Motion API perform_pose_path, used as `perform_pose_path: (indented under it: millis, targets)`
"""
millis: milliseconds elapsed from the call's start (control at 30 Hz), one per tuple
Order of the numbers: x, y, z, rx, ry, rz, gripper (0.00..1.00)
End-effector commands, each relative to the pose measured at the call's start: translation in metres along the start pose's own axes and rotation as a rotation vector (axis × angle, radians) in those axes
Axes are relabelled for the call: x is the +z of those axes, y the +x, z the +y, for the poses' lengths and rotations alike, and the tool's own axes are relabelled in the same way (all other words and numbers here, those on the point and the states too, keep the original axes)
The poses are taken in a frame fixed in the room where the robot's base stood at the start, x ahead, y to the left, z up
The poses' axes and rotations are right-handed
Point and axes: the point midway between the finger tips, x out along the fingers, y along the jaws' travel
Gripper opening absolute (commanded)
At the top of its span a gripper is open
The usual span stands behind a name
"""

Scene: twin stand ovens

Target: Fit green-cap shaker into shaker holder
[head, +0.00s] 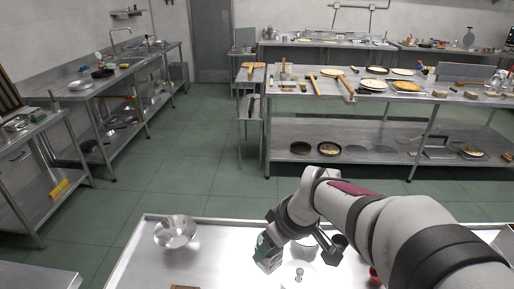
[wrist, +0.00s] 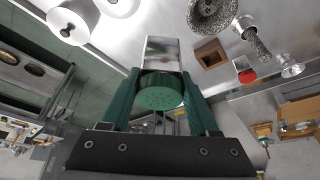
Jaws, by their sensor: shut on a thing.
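The green-cap shaker has a perforated green cap (wrist: 160,92) and a shiny metal body (wrist: 161,50) in the wrist view. My gripper (wrist: 162,80) is shut on it, with one green finger on each side. In the head view my gripper (head: 268,252) is low over the front steel table, and the shaker cannot be made out clearly. A small square wooden box with a dark opening (wrist: 212,55), which looks like the shaker holder, is right of the shaker and apart from it in the wrist view. A brown edge (head: 184,287) shows at the bottom of the head view.
A steel bowl (head: 175,232) stands on the front table (head: 140,262). The wrist view shows a stone mortar (wrist: 212,14), a pestle (wrist: 257,42), a red-topped item (wrist: 247,76) and a white lidded pot (wrist: 70,22). The table between bowl and gripper is mostly clear.

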Motion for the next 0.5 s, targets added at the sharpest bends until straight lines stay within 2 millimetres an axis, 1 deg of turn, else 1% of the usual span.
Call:
perform_pose_path:
  millis: [33, 100, 200, 233, 300, 367, 467, 500]
  targets:
    - [-0.009, 0.018, -0.011, -0.056, -0.118, -0.005, 0.00]
    - [-0.020, 0.042, -0.029, -0.133, -0.300, -0.006, 0.00]
    - [-0.032, 0.070, -0.051, -0.225, -0.527, -0.005, 0.00]
    - [-0.034, 0.077, -0.056, -0.245, -0.578, -0.005, 0.00]
    - [-0.037, 0.088, -0.066, -0.280, -0.665, -0.005, 0.00]
    - [-0.040, 0.095, -0.073, -0.297, -0.711, -0.004, 0.00]
    - [-0.045, 0.113, -0.092, -0.309, -0.738, -0.006, 0.00]
    - [-0.049, 0.122, -0.103, -0.309, -0.740, -0.006, 0.00]
